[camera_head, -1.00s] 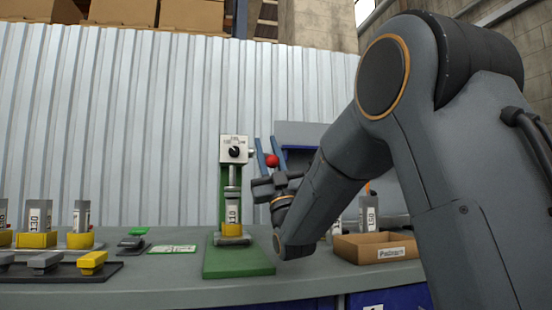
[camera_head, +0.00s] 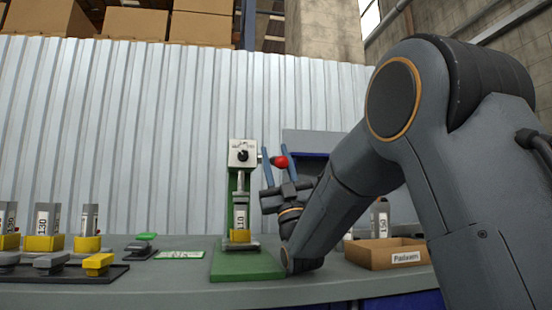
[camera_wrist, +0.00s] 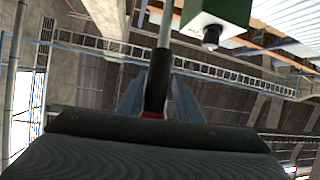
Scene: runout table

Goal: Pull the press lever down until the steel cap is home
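The press stands on a green base plate (camera_head: 248,265), with a grey head (camera_head: 243,153) bearing a black knob. Its ram reaches down to a grey cylinder (camera_head: 241,211) labelled 110, seated in a yellow holder (camera_head: 240,236). I cannot make out the steel cap apart from the cylinder's grey top. The lever ends in a red ball (camera_head: 281,162) and sticks out to the right, roughly level. My gripper (camera_head: 277,152) has its two blue fingers either side of the ball, apparently open. In the wrist view the lever's black shaft (camera_wrist: 157,82) runs between the fingers.
Several labelled cylinders in yellow holders (camera_head: 44,243) stand at the left, behind a dark tray (camera_head: 70,278) of grey and yellow pieces. A green-topped piece (camera_head: 146,237) and a green card (camera_head: 181,255) lie left of the press. A cardboard box (camera_head: 372,258) is at the right.

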